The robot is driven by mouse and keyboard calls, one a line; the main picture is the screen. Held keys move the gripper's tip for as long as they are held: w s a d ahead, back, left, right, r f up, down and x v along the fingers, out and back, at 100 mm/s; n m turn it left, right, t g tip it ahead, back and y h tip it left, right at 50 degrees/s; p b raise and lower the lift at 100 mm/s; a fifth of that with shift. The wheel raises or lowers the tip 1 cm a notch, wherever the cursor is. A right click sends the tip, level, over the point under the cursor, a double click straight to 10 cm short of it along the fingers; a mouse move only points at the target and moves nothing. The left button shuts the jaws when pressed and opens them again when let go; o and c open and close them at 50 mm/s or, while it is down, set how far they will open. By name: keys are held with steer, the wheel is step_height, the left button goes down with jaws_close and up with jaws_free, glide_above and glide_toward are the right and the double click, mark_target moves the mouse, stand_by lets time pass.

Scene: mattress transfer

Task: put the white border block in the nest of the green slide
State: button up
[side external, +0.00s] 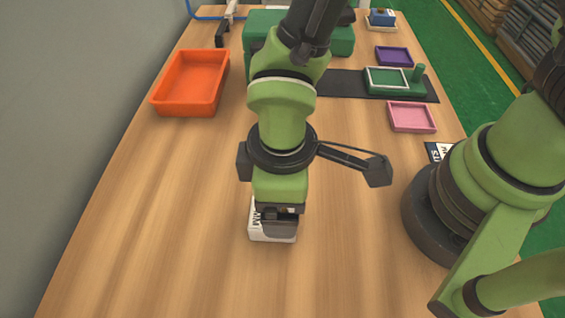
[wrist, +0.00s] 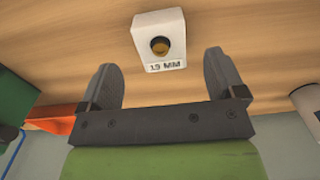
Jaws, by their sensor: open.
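A white block (wrist: 160,25) with a round dark-rimmed hole and a "19 MM" label lies on the table. In the side view a white block (side external: 258,232) with dark lettering shows under my gripper (side external: 281,214), partly hidden by it. In the wrist view my gripper (wrist: 160,61) is open, one finger toward each side of the white block, which lies beyond the fingertips. The green slide (side external: 402,91) is at the back right on a dark strip. A white rectangular outline (side external: 387,88) shows on its left part; I cannot tell whether this is a nest edge or a separate piece.
An orange tray (side external: 191,82) stands at the back left. A purple tray (side external: 394,56) and a pink tray (side external: 412,117) flank the slide. A green box (side external: 262,24) is behind my arm. A dark labelled card (side external: 438,151) lies right. The table's left front is clear.

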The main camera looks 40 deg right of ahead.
steer(key=w+d+r+m+t+y, duration=0.1)
steer(key=d+r+m, duration=0.1)
steer(key=r, duration=0.4)
steer(key=w+d+r+m, duration=0.1)
steer(key=d+r, duration=0.2)
steer(key=r, duration=0.4)
steer(key=s+d+r+m+t, duration=0.2)
steer(key=d+r+m+t, duration=0.1)
steer(key=d+r+m, duration=0.1)
steer(key=s+d+r+m+t+y, duration=0.1)
steer(key=s+d+r+m+t, duration=0.1)
steer(key=d+r+m, duration=0.3)
steer(key=s+d+r, duration=0.1)
steer(key=d, duration=0.3)
steer(key=shift+s+d+r+m+t, duration=0.15)
steer(key=shift+s+r+m+t, duration=0.15)
steer(key=shift+s+r+t, duration=0.1)
steer(key=shift+o, duration=1)
steer(key=shift+s+d+m, duration=0.2)
steer(key=shift+s+m, duration=0.05)
steer(key=shift+m, duration=0.05)
